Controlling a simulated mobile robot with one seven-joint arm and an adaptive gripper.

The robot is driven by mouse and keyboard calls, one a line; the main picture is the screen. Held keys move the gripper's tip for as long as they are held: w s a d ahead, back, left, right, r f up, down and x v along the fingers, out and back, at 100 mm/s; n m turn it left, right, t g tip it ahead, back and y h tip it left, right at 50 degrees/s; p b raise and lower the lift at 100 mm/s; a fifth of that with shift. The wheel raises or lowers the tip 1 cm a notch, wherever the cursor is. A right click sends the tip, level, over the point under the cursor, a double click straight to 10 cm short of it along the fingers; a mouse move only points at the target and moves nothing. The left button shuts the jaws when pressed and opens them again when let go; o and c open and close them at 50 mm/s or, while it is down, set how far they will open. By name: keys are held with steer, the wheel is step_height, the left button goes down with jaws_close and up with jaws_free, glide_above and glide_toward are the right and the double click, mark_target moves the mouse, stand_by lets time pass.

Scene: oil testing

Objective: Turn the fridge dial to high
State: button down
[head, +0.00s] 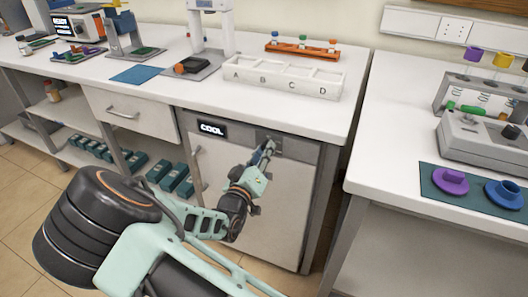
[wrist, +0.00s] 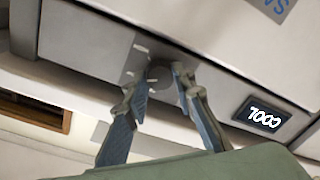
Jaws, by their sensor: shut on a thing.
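The fridge (head: 280,205) is a pale grey front under the bench, with a small dark display (head: 212,129) reading "COOL". The display also shows upside down in the wrist view (wrist: 263,116). My gripper (head: 264,151) reaches the upper right of the fridge front, over a grey panel (head: 276,146). In the wrist view the grey round dial (wrist: 160,74) sits between the two fingertips, and my gripper is shut on it. In the head view the dial is hidden behind the fingers. Its exact pointer setting cannot be read.
A white tray (head: 235,76) marked A to D stands on the bench above the fridge. A vertical handle (head: 197,168) is on the fridge's left side. Teal boxes (head: 160,170) fill the shelf to the left. A gap separates the right bench (head: 380,120).

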steer(key=shift+f+m+h+b, duration=0.1)
steer(key=shift+m+h+b, duration=0.2)
steer(key=shift+m+b, duration=4.75)
steer(key=shift+m+p, duration=0.8)
steer(key=shift+m, duration=0.25)
steer(key=c, duration=1.6)
jaws_free()
steer(key=v, duration=1.2)
steer(key=shift+f, duration=0.1)
